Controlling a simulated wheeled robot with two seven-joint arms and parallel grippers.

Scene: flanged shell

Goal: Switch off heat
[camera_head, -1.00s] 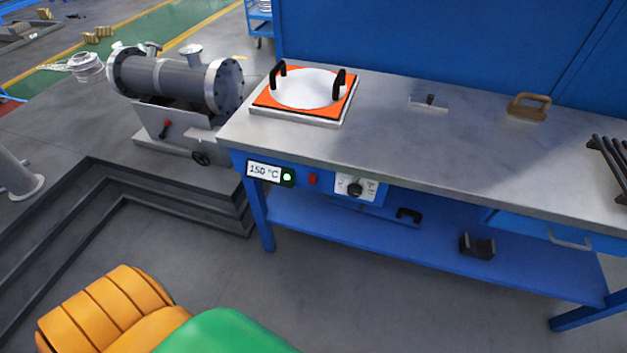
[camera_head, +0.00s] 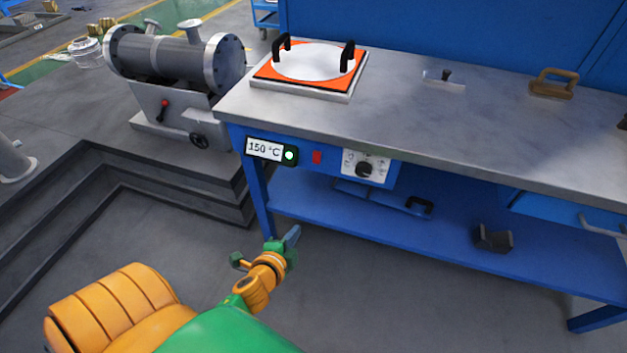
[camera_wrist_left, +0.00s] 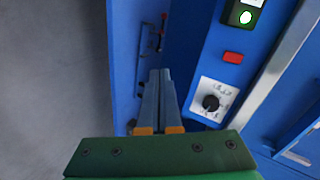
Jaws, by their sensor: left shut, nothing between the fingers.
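The bench's front panel carries a display (camera_head: 264,149) reading 150 °C with a lit light (camera_head: 290,155) beside it. To its right are a red switch (camera_head: 316,157) and a black knob (camera_head: 364,169) on a white dial plate. In the left wrist view the red switch (camera_wrist_left: 233,57) and the knob (camera_wrist_left: 211,102) lie right of the fingers. My left gripper (camera_head: 293,235) is shut and empty, below and in front of the panel, apart from it. Its closed fingers show in the left wrist view (camera_wrist_left: 160,78). My right gripper is not in view.
A hot plate (camera_head: 350,93) with an orange sheet and a white disc with two black handles sits on the workbench (camera_head: 450,125). A flanged grey shell (camera_head: 165,58) stands left. A lower shelf (camera_head: 350,228) holds a black block (camera_head: 493,239).

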